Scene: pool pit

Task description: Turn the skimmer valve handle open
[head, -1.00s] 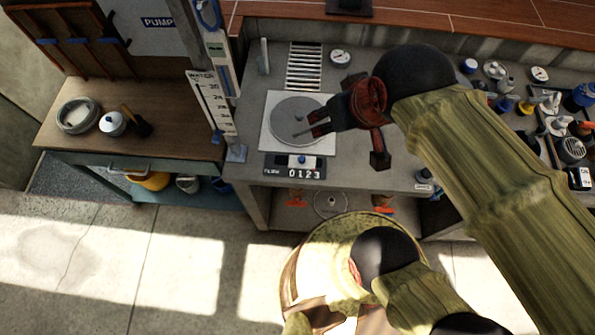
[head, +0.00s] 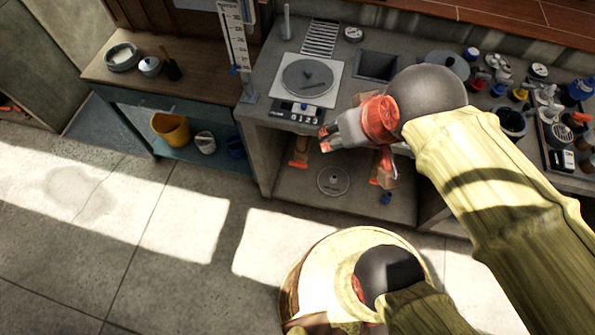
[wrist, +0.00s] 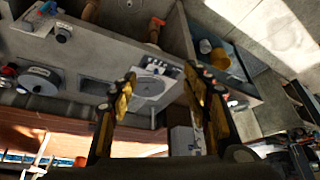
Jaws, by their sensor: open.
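Two orange valve handles show in the open bay under the counter: a left one (head: 298,158) and a right one (head: 382,182), the latter partly hidden by my gripper. I cannot read which is the skimmer valve. In the wrist view an orange-red handle (wrist: 157,21) sits on a pipe in the bay, beyond my fingers. My gripper (head: 325,138) is open and empty, in front of the counter's front edge and apart from both handles. Its two spread fingers also show in the wrist view (wrist: 160,73).
The counter (head: 262,95) carries a round skimmer lid (head: 307,75), a number display (head: 304,115) and several small fittings at right. A round drain cover (head: 334,181) lies in the bay. A yellow bucket (head: 171,129) stands on the left shelf. The floor in front is clear.

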